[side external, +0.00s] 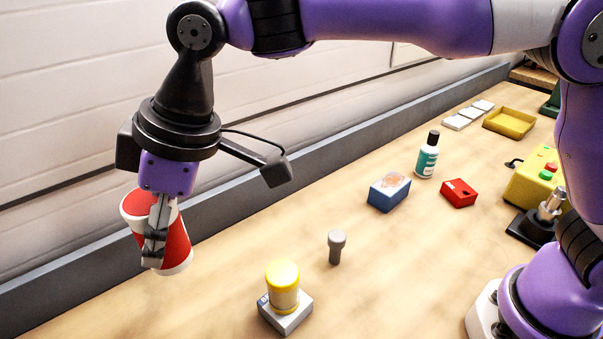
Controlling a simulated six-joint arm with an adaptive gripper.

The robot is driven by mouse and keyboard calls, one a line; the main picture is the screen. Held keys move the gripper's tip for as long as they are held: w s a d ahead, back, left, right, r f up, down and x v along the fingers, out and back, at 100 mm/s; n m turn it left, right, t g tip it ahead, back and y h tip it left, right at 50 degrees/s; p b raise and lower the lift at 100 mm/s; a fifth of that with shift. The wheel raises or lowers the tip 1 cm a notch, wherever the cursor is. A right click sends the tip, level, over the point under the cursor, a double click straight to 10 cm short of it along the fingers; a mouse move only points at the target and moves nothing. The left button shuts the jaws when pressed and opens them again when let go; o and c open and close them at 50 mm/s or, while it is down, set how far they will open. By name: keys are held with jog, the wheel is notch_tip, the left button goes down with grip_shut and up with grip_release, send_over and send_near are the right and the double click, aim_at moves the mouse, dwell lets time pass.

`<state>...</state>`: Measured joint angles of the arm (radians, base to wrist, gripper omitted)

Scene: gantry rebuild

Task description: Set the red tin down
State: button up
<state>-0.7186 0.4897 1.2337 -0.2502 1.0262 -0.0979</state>
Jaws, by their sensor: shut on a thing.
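The red tin (176,243) is a red cylinder with white bands at its ends, in the left of the side external view. My gripper (154,250) is shut on it, with the fingers across its near side. The tin is tilted, its upper end leaning left. It appears to be held above the wooden table (240,240), close to the grey back rail; the exact gap under it is hard to tell. The far finger is hidden behind the tin.
A yellow-lidded jar (283,287) on a grey block (286,319) and a grey knobbed peg (336,246) stand right of the tin. Further back are a blue box (389,193), a bottle (427,158), a red block (458,193) and a yellow tray (509,122). A grey rail (330,148) edges the table.

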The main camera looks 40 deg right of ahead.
jog(key=s+a+n, duration=0.1)
jog(key=s+a, duration=0.3)
jog(key=shift+g, duration=0.3)
jog(key=f, duration=1.5)
jog(key=shift+d, duration=0.3)
jog(key=shift+f, duration=0.1)
jog(key=o, duration=1.2)
jog(key=shift+o, duration=0.2)
